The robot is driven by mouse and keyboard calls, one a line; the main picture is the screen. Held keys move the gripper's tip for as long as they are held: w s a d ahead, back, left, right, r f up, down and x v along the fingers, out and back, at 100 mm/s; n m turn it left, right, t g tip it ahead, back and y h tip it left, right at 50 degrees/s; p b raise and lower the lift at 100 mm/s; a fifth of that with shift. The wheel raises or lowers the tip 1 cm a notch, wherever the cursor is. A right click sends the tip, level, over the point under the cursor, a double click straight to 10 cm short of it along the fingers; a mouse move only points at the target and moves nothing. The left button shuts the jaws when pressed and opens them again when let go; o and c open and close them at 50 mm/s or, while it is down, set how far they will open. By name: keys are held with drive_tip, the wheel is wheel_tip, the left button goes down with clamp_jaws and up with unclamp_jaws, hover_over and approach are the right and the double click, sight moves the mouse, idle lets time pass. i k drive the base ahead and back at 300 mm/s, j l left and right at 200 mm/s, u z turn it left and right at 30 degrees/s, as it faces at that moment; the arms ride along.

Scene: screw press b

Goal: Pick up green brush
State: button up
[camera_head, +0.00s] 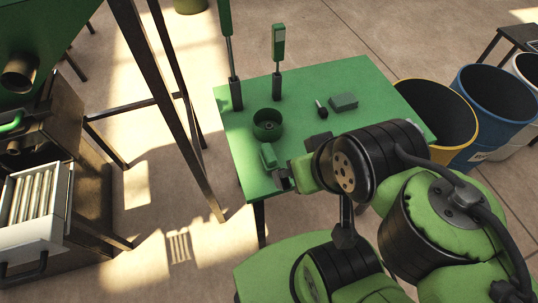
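A green table (235,160) stands in the middle of the head view. A small green blocky piece (268,155) on its near side looks like the green brush, but I cannot be sure at this size. My gripper (282,179) is low over the table's near edge, right beside this piece. My arm comes in from the lower right and covers part of the table. The fingers are small and dark, partly hidden by the wrist, so I cannot tell whether they are open, shut or touching the piece.
A round green bowl (267,124) sits just behind. A green box (343,102) and a small dark item (321,108) lie farther right. Two upright posts (236,95) (277,85) stand at the back. Barrels (440,110) are at right, a machine (35,220) at left.

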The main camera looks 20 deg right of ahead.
sight(269, 159)
drive_tip(key=j+u, duration=0.1)
drive_tip(key=j, duration=0.6)
drive_tip(key=i+j+u, duration=0.1)
drive_tip(key=i+j, duration=0.2)
drive_tip(key=j, duration=0.15)
drive_tip(key=i+j+u, duration=0.1)
drive_tip(key=i+j, duration=0.2)
drive_tip(key=j, duration=0.1)
